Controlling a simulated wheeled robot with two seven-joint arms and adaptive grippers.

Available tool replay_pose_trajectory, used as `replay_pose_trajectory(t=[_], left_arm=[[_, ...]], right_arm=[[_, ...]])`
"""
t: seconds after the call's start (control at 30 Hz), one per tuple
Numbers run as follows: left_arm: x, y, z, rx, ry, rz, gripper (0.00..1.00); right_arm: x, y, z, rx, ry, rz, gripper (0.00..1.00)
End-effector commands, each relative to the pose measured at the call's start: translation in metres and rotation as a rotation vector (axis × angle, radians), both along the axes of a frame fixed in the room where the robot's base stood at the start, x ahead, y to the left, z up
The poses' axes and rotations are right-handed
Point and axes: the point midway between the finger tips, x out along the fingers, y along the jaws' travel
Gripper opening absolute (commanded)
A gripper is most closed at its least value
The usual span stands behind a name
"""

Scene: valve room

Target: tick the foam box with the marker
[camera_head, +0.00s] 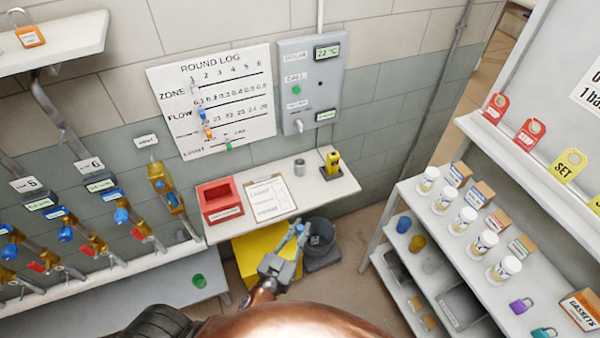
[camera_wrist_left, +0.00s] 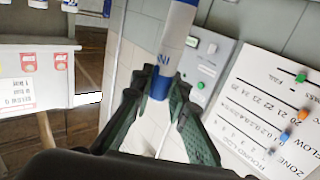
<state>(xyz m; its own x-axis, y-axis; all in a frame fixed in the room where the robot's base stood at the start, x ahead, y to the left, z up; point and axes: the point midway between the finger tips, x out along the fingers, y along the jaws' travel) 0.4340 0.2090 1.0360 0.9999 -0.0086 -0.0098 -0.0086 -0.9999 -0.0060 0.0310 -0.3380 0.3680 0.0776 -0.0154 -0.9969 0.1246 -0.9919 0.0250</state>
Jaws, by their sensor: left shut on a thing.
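My left gripper (camera_head: 291,243) is in front of the small white table in the head view. It is shut on the marker (camera_head: 300,229), which has a white body and blue ends. In the left wrist view the marker (camera_wrist_left: 166,75) stands between the two dark fingers (camera_wrist_left: 160,100). A clipboard with a printed sheet (camera_head: 269,199) lies on the table, apart from the gripper and marker. The sheet's lines are too small to read, so I cannot tell which box is the foam one. My right gripper is not in view.
A red tray (camera_head: 220,203) stands left of the clipboard; a grey cup (camera_head: 299,167) and a yellow-black device (camera_head: 332,161) stand behind and right. Below the table are a yellow box (camera_head: 252,262) and a dark bucket (camera_head: 320,238). The round log board (camera_head: 215,100) hangs above.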

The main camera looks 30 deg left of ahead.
Motion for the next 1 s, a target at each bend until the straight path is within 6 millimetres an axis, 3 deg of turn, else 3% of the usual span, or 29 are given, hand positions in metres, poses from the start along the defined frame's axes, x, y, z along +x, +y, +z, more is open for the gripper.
replay_pose_trajectory(t=[0.17, 0.27, 0.4, 0.6, 0.8, 1.0], left_arm=[[0.044, 0.015, -0.008, 0.035, 0.054, -0.015, 0.01], [0.083, 0.037, -0.017, 0.059, 0.104, -0.011, 0.01], [0.137, 0.08, -0.025, 0.079, 0.173, 0.014, 0.01], [0.193, 0.136, -0.025, 0.076, 0.247, 0.061, 0.01], [0.215, 0.161, -0.026, 0.064, 0.279, 0.085, 0.01], [0.217, 0.164, -0.033, 0.062, 0.282, 0.088, 0.01]], right_arm=[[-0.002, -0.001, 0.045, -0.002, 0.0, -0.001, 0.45], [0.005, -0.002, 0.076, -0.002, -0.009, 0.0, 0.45], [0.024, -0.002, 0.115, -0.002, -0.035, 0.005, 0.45], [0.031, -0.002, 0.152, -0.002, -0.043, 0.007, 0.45], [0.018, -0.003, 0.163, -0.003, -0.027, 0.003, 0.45], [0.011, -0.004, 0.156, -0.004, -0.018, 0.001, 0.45]])
